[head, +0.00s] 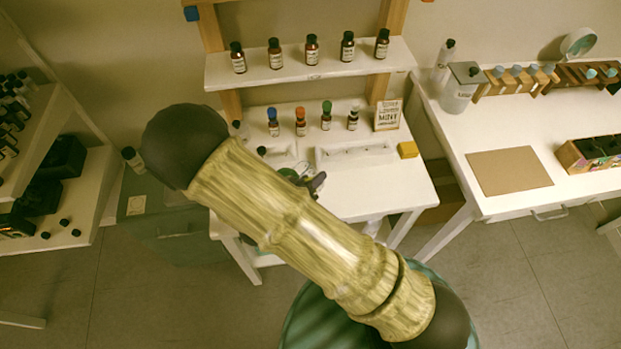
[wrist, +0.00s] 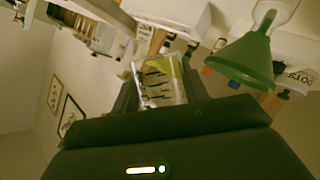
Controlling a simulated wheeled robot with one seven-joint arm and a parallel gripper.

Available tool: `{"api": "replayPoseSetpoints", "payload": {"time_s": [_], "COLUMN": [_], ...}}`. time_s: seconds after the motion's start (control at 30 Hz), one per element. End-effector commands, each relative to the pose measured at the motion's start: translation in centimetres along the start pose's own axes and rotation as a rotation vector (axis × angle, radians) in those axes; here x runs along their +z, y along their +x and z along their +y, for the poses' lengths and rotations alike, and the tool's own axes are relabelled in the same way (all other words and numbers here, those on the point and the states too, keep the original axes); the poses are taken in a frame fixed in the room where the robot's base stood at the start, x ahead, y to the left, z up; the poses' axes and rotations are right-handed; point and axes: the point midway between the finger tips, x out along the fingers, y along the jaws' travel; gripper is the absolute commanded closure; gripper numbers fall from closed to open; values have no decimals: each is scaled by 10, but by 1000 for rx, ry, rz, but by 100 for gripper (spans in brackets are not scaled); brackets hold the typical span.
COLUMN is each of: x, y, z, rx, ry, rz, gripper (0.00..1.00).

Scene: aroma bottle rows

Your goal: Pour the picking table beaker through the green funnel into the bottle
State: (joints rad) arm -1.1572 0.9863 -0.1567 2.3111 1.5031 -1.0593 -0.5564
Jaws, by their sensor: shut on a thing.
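My gripper (wrist: 158,88) is shut on a clear beaker (wrist: 160,92) with dark markings and some yellowish liquid in it. The beaker looks tilted in the wrist view, which is itself strongly turned. The green funnel (wrist: 243,58) is to the right of the beaker there, apart from it, with its spout towards the picture's top. In the head view my arm hides the beaker; only a dark part of my gripper (head: 314,183) and a bit of green (head: 288,173) show past it.
The white table (head: 385,185) holds several small bottles with coloured caps (head: 300,122), a sign (head: 388,115) and a yellow block (head: 408,149). A shelf of brown bottles (head: 311,50) is above. Another table (head: 450,125) stands at the right.

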Motion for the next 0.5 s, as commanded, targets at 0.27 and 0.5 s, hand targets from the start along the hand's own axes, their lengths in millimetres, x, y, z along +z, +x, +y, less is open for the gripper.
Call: {"api": "replayPoseSetpoints", "payload": {"time_s": [0.27,0.5], "x": [-4,-7], "y": [-2,-3], "z": [2,2], "rx": [24,49], "ry": [-59,-116], "rz": [-7,-15], "gripper": [79,79]}}
